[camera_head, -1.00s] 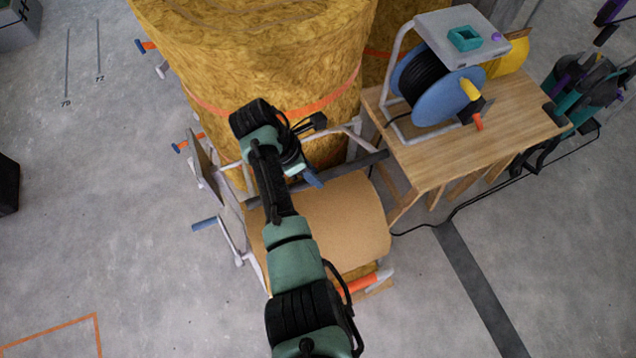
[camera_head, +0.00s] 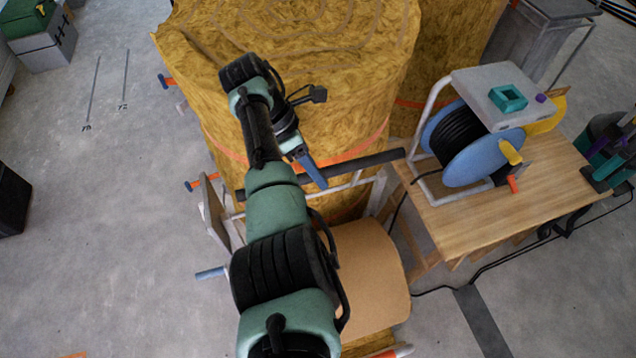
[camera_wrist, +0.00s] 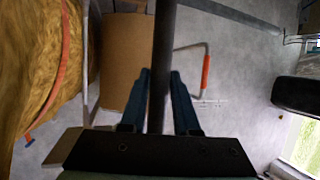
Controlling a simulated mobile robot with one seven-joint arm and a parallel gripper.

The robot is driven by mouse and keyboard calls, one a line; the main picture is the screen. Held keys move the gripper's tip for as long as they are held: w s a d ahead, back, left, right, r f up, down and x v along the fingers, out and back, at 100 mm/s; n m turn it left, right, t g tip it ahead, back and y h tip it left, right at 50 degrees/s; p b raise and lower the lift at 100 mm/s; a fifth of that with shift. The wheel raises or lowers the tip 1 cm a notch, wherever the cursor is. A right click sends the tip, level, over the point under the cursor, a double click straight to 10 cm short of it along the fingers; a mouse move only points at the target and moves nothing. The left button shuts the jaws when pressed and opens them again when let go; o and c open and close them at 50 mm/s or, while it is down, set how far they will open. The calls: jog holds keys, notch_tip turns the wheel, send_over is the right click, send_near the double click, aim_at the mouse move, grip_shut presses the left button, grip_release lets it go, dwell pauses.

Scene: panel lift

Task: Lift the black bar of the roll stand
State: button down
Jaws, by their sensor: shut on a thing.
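The black bar (camera_head: 365,163) of the roll stand lies across the front of the large yellow roll in the head view, raised above the white frame and slightly tilted in the picture. My gripper (camera_head: 318,178) is at the middle of the bar, its blue fingers pointing down. In the wrist view the bar (camera_wrist: 164,35) runs between the two fingers of my gripper (camera_wrist: 160,74), which is shut on it. The roll stand's white frame (camera_head: 380,192) shows below the bar, with a brown sheet roll (camera_head: 370,265) in front. My arm hides part of the stand.
A wooden table (camera_head: 455,220) with a blue cable reel (camera_head: 480,158) stands close on the right, near the bar's right end. The tall yellow roll (camera_head: 300,60) stands behind the bar. Open grey floor (camera_head: 110,250) lies to the left.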

jog(key=shift+w+a+f+b, duration=0.1)
jog(key=shift+w+a+b, duration=0.2)
jog(key=shift+w+b, duration=0.3)
jog(key=c, duration=1)
grip_release()
jog(key=shift+c, duration=0.2)
jog(key=o, duration=0.4)
jog(key=shift+w+g, duration=0.25)
jog(key=shift+g, duration=0.05)
jog(key=shift+r, duration=0.2)
jog(key=shift+b+v, duration=0.8)
jog(key=shift+v, duration=2.95)
jog(key=shift+s, duration=0.1)
